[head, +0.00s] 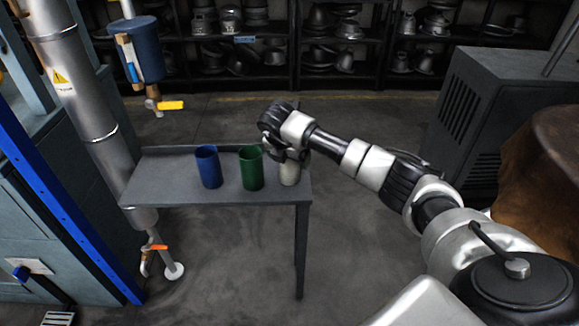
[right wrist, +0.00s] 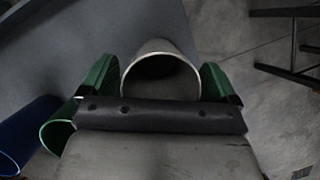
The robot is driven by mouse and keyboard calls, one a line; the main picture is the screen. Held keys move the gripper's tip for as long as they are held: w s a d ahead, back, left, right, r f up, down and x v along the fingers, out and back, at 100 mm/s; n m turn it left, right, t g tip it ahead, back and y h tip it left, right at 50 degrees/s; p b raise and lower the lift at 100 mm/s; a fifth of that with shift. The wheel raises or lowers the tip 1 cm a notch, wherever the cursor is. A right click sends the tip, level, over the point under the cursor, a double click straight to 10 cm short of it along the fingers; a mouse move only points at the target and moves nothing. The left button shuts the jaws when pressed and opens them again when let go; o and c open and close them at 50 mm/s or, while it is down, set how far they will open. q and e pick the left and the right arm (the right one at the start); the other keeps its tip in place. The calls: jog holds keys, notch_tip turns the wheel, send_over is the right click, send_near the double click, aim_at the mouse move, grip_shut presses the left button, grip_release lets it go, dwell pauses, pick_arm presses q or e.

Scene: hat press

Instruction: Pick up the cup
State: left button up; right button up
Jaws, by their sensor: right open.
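Three cups stand in a row on a small grey table (head: 170,192): a blue cup (head: 209,168), a green cup (head: 251,169) and a whitish cup (head: 290,174) at the right end. My right gripper (head: 288,153) is at the whitish cup and hides part of its top. In the right wrist view the open fingers (right wrist: 158,66) stand on either side of the whitish cup (right wrist: 161,48). Contact cannot be told. The green cup (right wrist: 57,132) and the blue cup (right wrist: 24,128) are at the lower left there. My left gripper is not in view.
A grey pipe (head: 88,115) rises left of the table, with a blue cylinder (head: 139,52) and a yellow-handled valve (head: 168,105) above. Shelves of metal hat forms (head: 240,45) line the back. A dark cabinet (head: 490,110) stands right. Floor between is clear.

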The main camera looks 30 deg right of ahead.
jog(key=c, duration=0.9)
jog(key=shift+c, duration=0.8)
jog(key=shift+r, duration=0.15)
